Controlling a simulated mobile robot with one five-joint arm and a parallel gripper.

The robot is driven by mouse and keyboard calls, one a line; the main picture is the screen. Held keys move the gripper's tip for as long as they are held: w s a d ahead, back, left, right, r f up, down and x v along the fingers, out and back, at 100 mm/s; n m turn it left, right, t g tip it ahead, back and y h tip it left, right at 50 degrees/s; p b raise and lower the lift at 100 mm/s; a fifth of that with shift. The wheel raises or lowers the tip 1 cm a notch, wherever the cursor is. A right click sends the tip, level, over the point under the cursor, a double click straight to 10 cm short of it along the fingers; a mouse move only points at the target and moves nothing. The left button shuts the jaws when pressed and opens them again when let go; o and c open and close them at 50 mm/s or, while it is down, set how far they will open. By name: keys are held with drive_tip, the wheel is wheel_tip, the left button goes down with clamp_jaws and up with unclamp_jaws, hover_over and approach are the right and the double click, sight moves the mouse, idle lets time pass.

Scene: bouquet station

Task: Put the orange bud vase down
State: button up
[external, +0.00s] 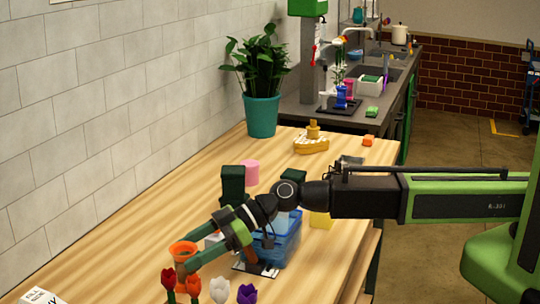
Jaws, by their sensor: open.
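The orange bud vase (183,248) stands on the wooden table at the lower left, its flared rim showing. It looks upright. My gripper (190,256) reaches down to it from the right, with its open fingers at the vase just below the rim. I cannot tell whether a finger touches it. The lower part of the vase is partly hidden by my gripper and by the flowers in front, so its contact with the table is not clearly seen.
Red, orange, white (219,289) and purple (247,293) flowers are in front of the vase. A blue bin (283,243) stands right of my gripper. A dark green block (232,184) and pink cup (250,172) are behind. The wooden table (110,240) is bare on the left.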

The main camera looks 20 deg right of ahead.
sight(176, 260)
drive_tip(key=b+x, duration=0.1)
drive_tip(key=x, duration=0.4)
drive_tip(key=shift+r, duration=0.1)
clamp_jaws()
